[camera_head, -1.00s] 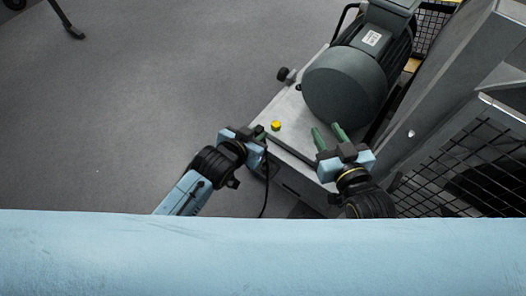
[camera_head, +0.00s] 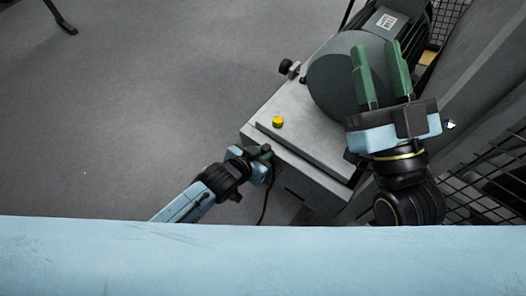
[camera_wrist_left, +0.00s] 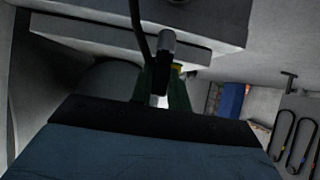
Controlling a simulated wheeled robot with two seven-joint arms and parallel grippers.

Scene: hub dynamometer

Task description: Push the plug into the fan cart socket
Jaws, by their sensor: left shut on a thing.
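My left gripper (camera_head: 264,153) is at the front left edge of the grey fan cart (camera_head: 308,178). It is shut on the dark plug (camera_wrist_left: 167,45), which shows between its green fingers in the left wrist view. A black cable (camera_head: 266,203) hangs down from beside the gripper. I cannot make out the socket, nor tell whether the plug touches the cart. My right gripper (camera_head: 376,54) is open and empty, its two green fingers apart, raised in front of the motor.
A yellow button (camera_head: 278,122) sits on the cart's top plate. A large dark grey motor (camera_head: 335,80) stands on the cart. A black knob (camera_head: 286,66) sticks out at the cart's left side. Wire mesh (camera_head: 488,180) is at the right.

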